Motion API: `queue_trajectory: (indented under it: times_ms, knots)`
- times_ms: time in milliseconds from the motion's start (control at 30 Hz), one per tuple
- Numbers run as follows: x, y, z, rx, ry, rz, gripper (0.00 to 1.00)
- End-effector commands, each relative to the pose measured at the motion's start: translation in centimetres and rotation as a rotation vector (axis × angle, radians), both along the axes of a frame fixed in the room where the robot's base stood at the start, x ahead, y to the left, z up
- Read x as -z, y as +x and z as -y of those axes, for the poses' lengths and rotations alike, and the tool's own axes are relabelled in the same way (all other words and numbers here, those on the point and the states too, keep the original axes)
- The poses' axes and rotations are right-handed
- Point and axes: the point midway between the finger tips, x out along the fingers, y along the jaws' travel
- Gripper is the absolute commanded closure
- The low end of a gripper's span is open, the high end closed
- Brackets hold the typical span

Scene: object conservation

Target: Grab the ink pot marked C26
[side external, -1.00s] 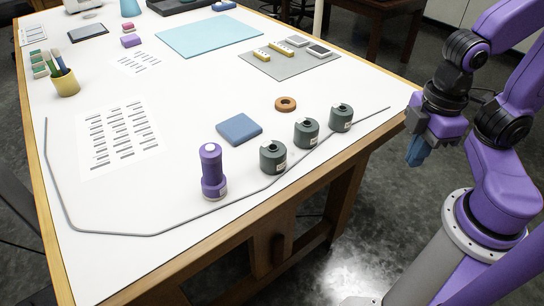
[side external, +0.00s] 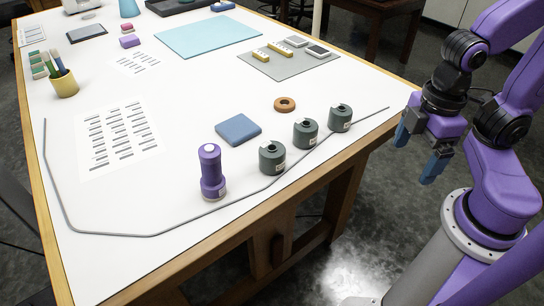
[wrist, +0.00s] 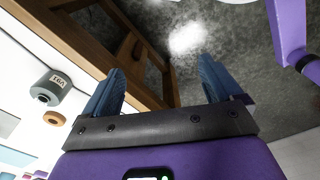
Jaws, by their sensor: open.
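Three dark green ink pots stand in a slanting row near the table's front right edge: a front one (side external: 272,158), a middle one (side external: 305,133) and a back one (side external: 340,118). Their white labels are too small to read in the side view. One pot (wrist: 50,88) shows at the left of the wrist view; its label appears upside down and looks like C61, though I cannot be sure. My gripper (side external: 416,158) is open and empty, off the table's right edge and apart from the pots. Its blue fingers also show in the wrist view (wrist: 160,78).
A purple bottle (side external: 211,173) stands left of the pots. A blue block (side external: 238,129) and a brown ring (side external: 285,104) lie behind them. A thin grey strip (side external: 150,235) runs along the front of the white tabletop (side external: 200,100).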

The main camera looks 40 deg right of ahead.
Motion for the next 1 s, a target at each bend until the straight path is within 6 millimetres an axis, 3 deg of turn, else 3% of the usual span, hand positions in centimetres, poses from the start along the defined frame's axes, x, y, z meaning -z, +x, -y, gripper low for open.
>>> queue_trajectory:
  times_ms: [167, 467, 767, 1000]
  knots:
    - [0.3, 0.7, -0.3, -0.054, -0.047, 0.007, 0.08]
    - [1.6, 5.2, -3.3, -0.413, -0.363, 0.069, 0.08]
    - [2.0, 9.3, -9.1, -0.797, -0.716, 0.163, 0.08]
    - [1.9, 10.7, -15.7, -1.084, -0.998, 0.262, 0.08]
